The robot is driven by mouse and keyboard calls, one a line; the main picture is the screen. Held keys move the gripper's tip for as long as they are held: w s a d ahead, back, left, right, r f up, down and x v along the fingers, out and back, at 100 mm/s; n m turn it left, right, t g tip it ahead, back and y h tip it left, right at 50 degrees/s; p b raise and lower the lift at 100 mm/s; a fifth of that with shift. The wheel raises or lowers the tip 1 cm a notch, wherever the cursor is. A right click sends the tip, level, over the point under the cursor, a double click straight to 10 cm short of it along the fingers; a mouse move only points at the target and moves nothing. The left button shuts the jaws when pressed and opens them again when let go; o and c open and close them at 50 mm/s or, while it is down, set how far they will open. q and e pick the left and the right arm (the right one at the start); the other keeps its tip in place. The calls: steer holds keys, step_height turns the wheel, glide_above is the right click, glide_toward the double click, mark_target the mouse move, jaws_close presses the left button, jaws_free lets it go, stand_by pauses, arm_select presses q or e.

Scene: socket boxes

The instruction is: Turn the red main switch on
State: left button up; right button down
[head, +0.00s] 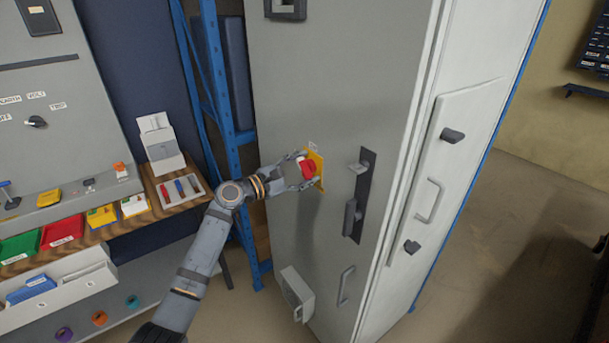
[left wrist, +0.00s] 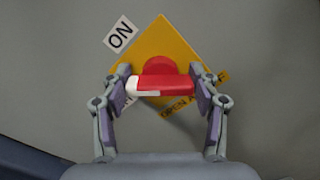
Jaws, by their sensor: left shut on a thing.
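The red main switch (head: 306,169) sits on a yellow plate (head: 317,165) on the front of the tall grey cabinet (head: 320,90). In the left wrist view the red switch handle (left wrist: 165,84) lies across the yellow plate (left wrist: 178,50), with a white tip at its left end. An "ON" label (left wrist: 120,35) is at the plate's upper left. Other lettering is partly hidden behind the fingers. My left gripper (head: 301,172) is shut on the handle; in the left wrist view its fingers (left wrist: 162,92) are at the two ends of the handle. My right gripper is not in view.
A black latch plate with handles (head: 356,195) is right of the switch on the cabinet. A small grey box (head: 297,293) sticks out low on the cabinet. A blue rack (head: 205,110) and a bench with coloured bins (head: 62,232) stand to the left.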

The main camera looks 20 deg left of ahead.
arm_select(q)
steer(key=m+b, duration=0.1)
steer(key=m, duration=0.1)
steer(key=m+b, duration=0.4)
steer(key=shift+f, duration=0.3)
steer(key=shift+m+b, duration=0.9)
steer(key=shift+m, duration=0.4)
steer(key=shift+r+m+b, duration=0.1)
steer(key=shift+m+b, duration=0.2)
steer(key=shift+m, duration=0.1)
steer(key=o, duration=1.2)
steer(key=shift+c, duration=0.2)
